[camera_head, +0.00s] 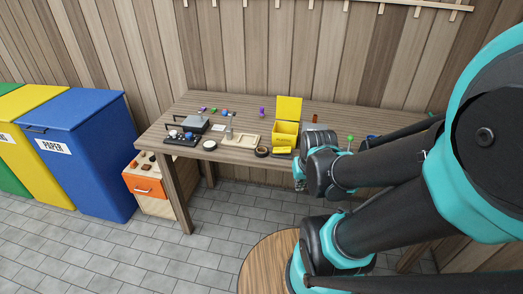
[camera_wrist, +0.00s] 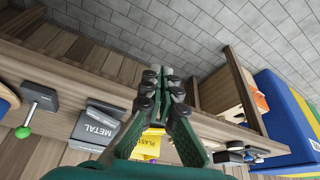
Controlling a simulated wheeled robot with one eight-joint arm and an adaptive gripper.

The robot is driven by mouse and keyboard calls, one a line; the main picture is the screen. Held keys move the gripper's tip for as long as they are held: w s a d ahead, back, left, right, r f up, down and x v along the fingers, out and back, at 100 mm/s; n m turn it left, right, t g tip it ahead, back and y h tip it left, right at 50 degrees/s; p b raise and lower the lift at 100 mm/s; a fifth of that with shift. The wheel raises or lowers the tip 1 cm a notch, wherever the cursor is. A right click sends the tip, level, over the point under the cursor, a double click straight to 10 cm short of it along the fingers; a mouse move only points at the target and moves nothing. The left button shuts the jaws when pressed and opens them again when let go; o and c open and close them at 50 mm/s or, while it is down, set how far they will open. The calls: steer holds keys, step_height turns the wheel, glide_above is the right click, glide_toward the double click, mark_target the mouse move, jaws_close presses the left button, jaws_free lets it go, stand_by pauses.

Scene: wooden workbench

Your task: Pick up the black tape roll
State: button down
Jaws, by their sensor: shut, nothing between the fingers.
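A dark ring-shaped roll (camera_head: 262,152), which looks like the black tape roll, lies flat near the front edge of the workbench (camera_head: 190,106), just left of the yellow box. My gripper (camera_head: 299,184) is in front of the bench edge, right of the roll and apart from it. In the wrist view my gripper (camera_wrist: 164,75) has its fingers together with nothing between them. I cannot make out the roll in the wrist view; the gripper may hide it.
An open yellow box (camera_head: 286,130) stands right of the roll, a wooden tray (camera_head: 241,141) left of it. A small round pale-topped item (camera_head: 210,145) lies farther left. A METAL-labelled box (camera_wrist: 100,124) shows in the wrist view. A blue PAPER bin (camera_head: 90,150) stands left.

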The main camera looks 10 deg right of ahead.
steer(key=c, duration=2.2)
jaws_free()
steer(key=shift+o, duration=1.1)
steer(key=shift+w+a+r, duration=0.1)
steer(key=shift+w+r, duration=0.05)
steer(key=shift+w, duration=0.05)
steer(key=o, duration=0.4)
steer(key=w+a+r+n, duration=0.1)
steer(key=w+r+n, duration=0.1)
steer(key=w, duration=0.1)
steer(key=w+a+r+n+g, duration=0.1)
steer(key=w+r+n, duration=0.1)
steer(key=w+r, duration=0.1)
steer(key=w+a+r+n+g, duration=0.1)
steer(key=w+a+r+n, duration=0.1)
steer(key=w, duration=0.3)
steer(key=shift+a+r+n, duration=0.1)
steer(key=shift+r+n, duration=0.2)
steer(key=shift+r, duration=0.05)
steer(key=w+a+r+n+g, duration=0.2)
steer(key=w+a+r+n, duration=0.5)
steer(key=w+r, duration=0.15)
steer(key=f, duration=0.8)
steer(key=w+f, duration=0.1)
steer(key=f, duration=0.3)
steer(key=shift+w+f, duration=0.1)
steer(key=shift+f, duration=0.05)
steer(key=shift+d+f, duration=0.2)
steer(key=shift+f, duration=2.75)
